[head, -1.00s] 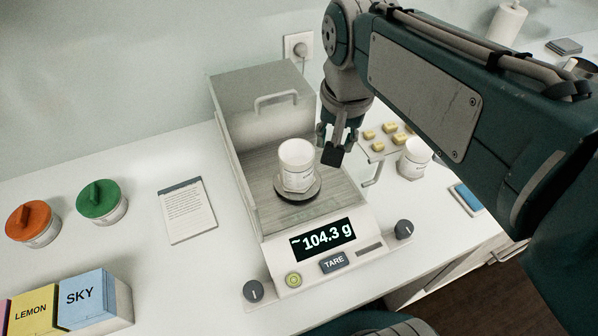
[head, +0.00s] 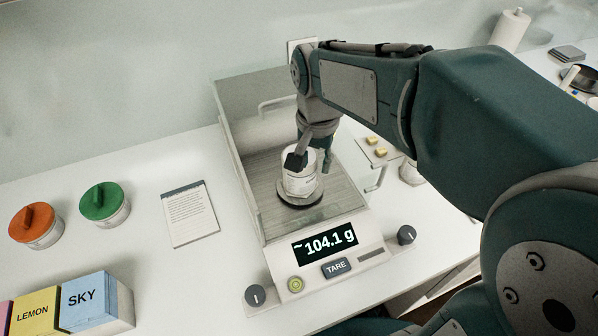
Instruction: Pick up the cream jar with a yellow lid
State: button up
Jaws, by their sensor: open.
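A white jar (head: 301,184) with a label stands upright on the round pan (head: 300,201) of a balance. No lid shows on it, and my gripper hides part of its top. My gripper (head: 310,162) is open over the jar, with one dark finger at its left rim and the other toward its right side. I cannot tell whether the fingers touch it. No yellow-lidded jar shows. An orange-lidded jar (head: 36,226) and a green-lidded jar (head: 104,203) stand at the left.
The balance (head: 355,235) has clear shield walls and reads about 104.1 g. A small rack (head: 380,152) with yellow pieces and another white jar (head: 410,173) stand right, partly behind my arm. A note (head: 189,213) and colored boxes (head: 85,300) lie left.

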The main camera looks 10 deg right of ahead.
jog(key=shift+d+f, duration=0.1)
jog(key=shift+f, duration=1.3)
grip_shut()
jog(key=shift+r, duration=0.15)
